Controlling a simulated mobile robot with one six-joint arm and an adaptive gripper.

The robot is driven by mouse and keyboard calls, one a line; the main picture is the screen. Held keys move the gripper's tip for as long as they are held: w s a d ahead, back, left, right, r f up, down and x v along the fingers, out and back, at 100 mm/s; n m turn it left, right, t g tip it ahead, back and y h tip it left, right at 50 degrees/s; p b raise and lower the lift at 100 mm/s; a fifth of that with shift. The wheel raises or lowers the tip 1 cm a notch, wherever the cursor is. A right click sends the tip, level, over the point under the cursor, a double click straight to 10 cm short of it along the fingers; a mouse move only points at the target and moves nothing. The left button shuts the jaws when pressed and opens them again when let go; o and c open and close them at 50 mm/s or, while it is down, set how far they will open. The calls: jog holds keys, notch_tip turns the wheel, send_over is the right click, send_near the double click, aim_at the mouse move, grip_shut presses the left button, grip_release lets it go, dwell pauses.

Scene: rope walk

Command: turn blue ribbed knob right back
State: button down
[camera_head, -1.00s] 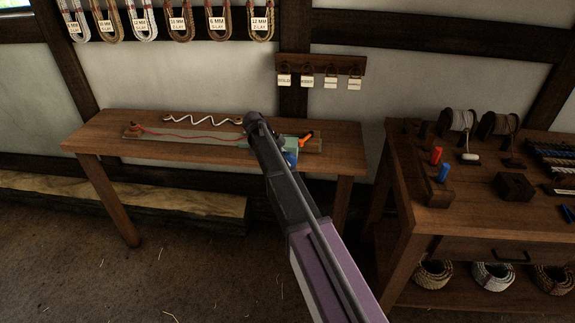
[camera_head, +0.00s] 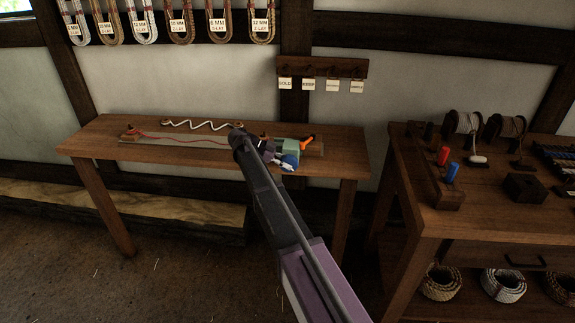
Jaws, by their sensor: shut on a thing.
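The blue ribbed knob (camera_head: 290,161) shows at the front of a pale green box (camera_head: 289,146) on the bench at the left. The box sits at the right end of a long board with a red line running along it. My gripper (camera_head: 277,157) reaches the knob from the left and is shut on it. My arm comes up from the lower right and hides part of the board. The fingertips are small and partly hidden, and the knob's ribs are too small to make out.
An orange handle (camera_head: 307,141) sticks out at the right of the box. A white wavy cord (camera_head: 200,126) lies behind the board. A second bench (camera_head: 480,215) with spools and red and blue pegs stands at the right, across a gap.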

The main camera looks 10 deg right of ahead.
jog(key=shift+s, duration=0.1)
jog(key=shift+c, duration=2.2)
grip_release()
jog(key=shift+r+y+p, duration=0.2)
jog(key=shift+y+p, duration=0.2)
jog(key=shift+p, duration=0.45)
